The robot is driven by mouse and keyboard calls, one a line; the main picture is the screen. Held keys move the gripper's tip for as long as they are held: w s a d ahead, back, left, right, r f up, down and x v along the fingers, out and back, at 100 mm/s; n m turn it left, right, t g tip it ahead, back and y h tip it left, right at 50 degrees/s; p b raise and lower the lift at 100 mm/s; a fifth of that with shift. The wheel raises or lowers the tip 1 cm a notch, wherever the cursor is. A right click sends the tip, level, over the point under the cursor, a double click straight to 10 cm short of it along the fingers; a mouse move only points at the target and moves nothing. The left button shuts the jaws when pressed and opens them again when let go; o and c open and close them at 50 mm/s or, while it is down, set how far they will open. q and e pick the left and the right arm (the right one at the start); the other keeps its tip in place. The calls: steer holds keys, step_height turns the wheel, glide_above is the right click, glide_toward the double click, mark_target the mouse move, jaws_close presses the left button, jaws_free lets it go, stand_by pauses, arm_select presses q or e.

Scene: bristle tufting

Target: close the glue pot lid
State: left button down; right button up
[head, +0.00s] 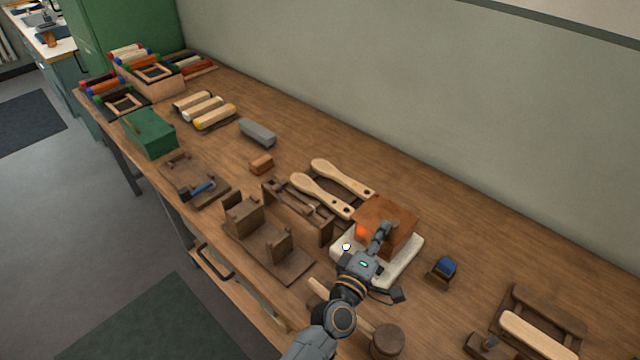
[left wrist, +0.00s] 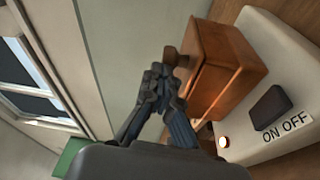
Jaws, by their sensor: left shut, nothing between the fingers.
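The glue pot (head: 398,213) is an orange-brown box on a white base (head: 405,262) at the right middle of the bench. Its top looks flat and covered in the head view; I cannot tell whether the lid is fully down. In the left wrist view the box (left wrist: 228,68) shows a small brown knob-like piece beside my fingers. My left gripper (head: 384,232) is at the near side of the pot, its fingers shut and empty. It also shows in the left wrist view (left wrist: 160,78). I cannot tell whether the fingers touch the pot. My right gripper is out of view.
The base bears an ON OFF switch (left wrist: 270,106) and a small glowing light (left wrist: 223,142). Two wooden brush handles (head: 340,178) lie just left of the pot. A wooden jig (head: 265,245) stands nearer. A blue-topped block (head: 444,267) sits to the right. Bare bench lies behind.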

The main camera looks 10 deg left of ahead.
arm_select(q)
steer(key=s, duration=0.1)
steer(key=s+d, duration=0.1)
steer(key=s, duration=0.1)
steer(key=shift+s+f+h, duration=0.15)
steer(key=shift+h, duration=0.15)
steer(key=a+v, duration=0.1)
steer(key=v, duration=0.8)
steer(key=shift+a, duration=0.45)
